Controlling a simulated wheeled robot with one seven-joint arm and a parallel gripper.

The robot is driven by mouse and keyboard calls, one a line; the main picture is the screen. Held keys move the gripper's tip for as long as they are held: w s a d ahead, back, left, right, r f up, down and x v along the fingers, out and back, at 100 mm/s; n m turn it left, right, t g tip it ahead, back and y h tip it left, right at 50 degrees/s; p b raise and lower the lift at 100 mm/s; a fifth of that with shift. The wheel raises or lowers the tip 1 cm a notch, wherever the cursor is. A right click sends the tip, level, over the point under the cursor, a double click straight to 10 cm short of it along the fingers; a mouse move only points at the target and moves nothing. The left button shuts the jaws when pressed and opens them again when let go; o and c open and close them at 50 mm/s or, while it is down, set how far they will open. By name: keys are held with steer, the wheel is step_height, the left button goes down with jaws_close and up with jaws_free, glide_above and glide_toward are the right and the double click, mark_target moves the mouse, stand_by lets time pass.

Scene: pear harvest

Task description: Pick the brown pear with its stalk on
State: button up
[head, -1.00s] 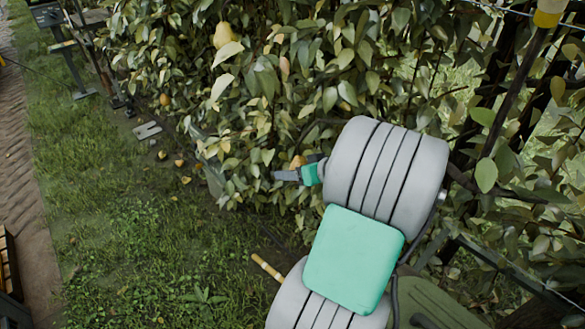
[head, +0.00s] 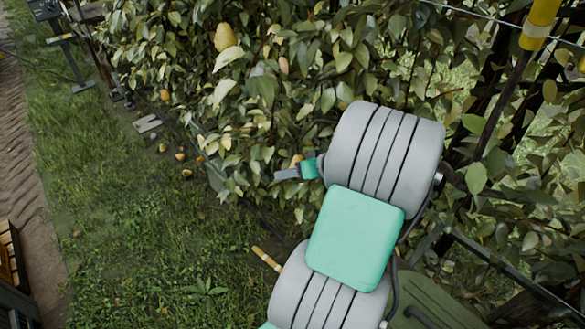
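My gripper (head: 288,174) is in the head view at the edge of the hedge, with its grey finger part pointing left. My arm's thick grey links hide much of what lies behind it, and I cannot tell whether it is open or shut. A small orange-brown fruit (head: 297,160) shows just above the gripper, partly covered; I cannot tell whether they touch. A brownish pear-like fruit (head: 284,66) hangs higher among the leaves. A larger yellow pear (head: 225,38) hangs to its upper left. Stalks are too small to make out.
The leafy hedge (head: 180,60) fills the top, with a wire and a yellow-topped post (head: 538,25) at right. Several fallen fruits (head: 180,157) lie on the grass by a pale flat piece (head: 148,124). A crate (head: 10,260) stands at the left edge.

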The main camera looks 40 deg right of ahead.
steer(key=shift+s+a+r+p, duration=0.1)
steer(key=shift+s+r+p, duration=0.1)
steer(key=shift+p, duration=0.2)
steer(key=shift+f+g, duration=0.15)
steer(key=shift+g, duration=0.15)
steer(key=shift+r+p, duration=0.2)
steer(key=shift+p, duration=0.25)
steer(key=shift+s+a+r+m+g+y+p, duration=0.2)
steer(key=shift+s+m+g+y+p, duration=0.15)
steer(key=shift+p, duration=0.4)
steer(key=shift+a+p, duration=0.1)
steer(key=shift+p, duration=0.3)
steer(key=shift+f, duration=0.1)
steer(key=shift+s+a+f, duration=0.15)
steer(key=shift+s+a, duration=0.1)
steer(key=shift+s, duration=0.15)
steer(key=shift+s+a+f, duration=0.2)
steer(key=shift+s+a, duration=0.4)
steer(key=shift+s, duration=0.25)
steer(key=shift+s+a+f, duration=0.15)
steer(key=shift+s+a, duration=0.4)
steer(key=shift+s, duration=0.3)
